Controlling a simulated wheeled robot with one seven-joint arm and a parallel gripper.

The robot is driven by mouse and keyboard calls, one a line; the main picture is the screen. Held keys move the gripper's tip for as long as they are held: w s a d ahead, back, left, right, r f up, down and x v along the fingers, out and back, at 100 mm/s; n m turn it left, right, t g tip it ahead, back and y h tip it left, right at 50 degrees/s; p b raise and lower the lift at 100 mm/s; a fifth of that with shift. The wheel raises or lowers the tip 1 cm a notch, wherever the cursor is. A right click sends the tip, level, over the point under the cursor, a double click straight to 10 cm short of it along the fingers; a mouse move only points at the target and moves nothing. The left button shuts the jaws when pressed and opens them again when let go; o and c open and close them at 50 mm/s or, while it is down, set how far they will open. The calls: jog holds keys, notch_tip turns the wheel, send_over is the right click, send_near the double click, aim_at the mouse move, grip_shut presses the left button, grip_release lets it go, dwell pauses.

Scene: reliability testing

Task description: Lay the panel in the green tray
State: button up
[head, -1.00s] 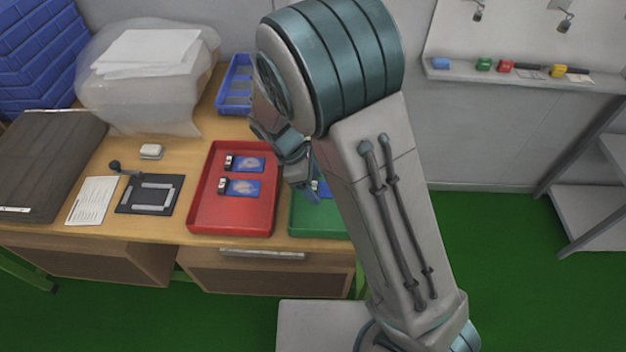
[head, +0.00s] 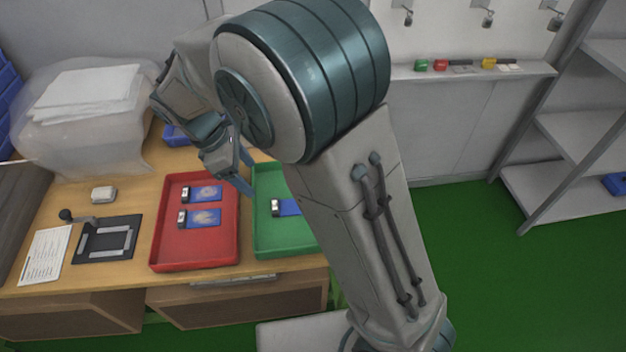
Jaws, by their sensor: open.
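The green tray (head: 270,238) stands on the wooden bench, partly hidden behind my arm. A blue panel with a dark and white connector end (head: 288,207) lies in it, its right end hidden by my arm. The red tray (head: 195,249) stands to its left and holds two similar panels, an upper one (head: 205,193) and a lower one (head: 203,217). My gripper (head: 245,174) is open, with nothing seen between its fingers. It is above the back of the trays, near the gap between them, apart from the panel in the green tray.
Left of the red tray are a black fixture (head: 107,240), a paper sheet (head: 45,256) and a small white block (head: 104,194). A plastic bag with white sheets (head: 85,105) and a blue bin (head: 178,136) stand behind. A grey shelf rack (head: 570,135) is at right.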

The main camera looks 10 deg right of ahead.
jog(key=s+d+r+m+t+y, duration=0.1)
jog(key=s+d+r+m+y, duration=0.1)
jog(key=s+d+m, duration=0.5)
jog(key=s+d+r+m+t+y, duration=0.2)
jog(key=s+d+r+m, duration=0.2)
jog(key=s+d+m, duration=0.3)
jog(key=d+m, duration=0.3)
jog(key=d, duration=0.3)
jog(key=shift+m+y, duration=0.3)
jog(key=shift+m, duration=0.1)
jog(key=shift+d, duration=0.1)
jog(key=shift+p+v, duration=0.75)
jog(key=shift+v, duration=0.05)
jog(key=shift+w, duration=0.2)
